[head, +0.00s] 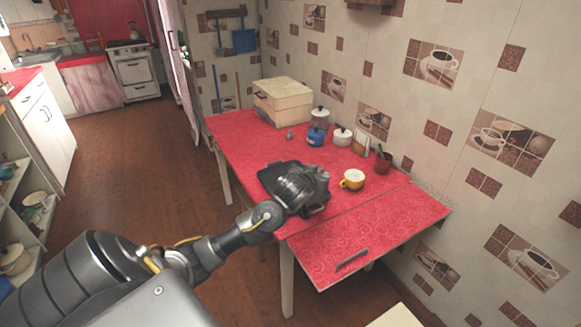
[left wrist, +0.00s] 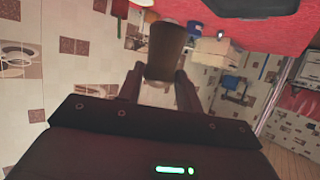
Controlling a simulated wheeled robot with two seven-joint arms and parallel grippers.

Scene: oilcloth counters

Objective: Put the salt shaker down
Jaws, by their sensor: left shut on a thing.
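My left gripper (head: 312,184) is over the red table (head: 405,221), beside the yellow cup, its fingers hidden in the head view. In the left wrist view the fingers (left wrist: 160,82) are shut on a brown, tapered thing (left wrist: 166,48), which I take to be the salt shaker. The arm hides it in the head view. I cannot tell whether it touches the table. My right gripper is not in view.
A black tray-like thing (head: 268,180) lies just left of my gripper. A yellow cup (head: 352,179) stands close on the right. Behind are a blue canister (head: 316,137), a white pot (head: 342,137) and a brown pot (head: 383,163). The table's front right is mostly clear.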

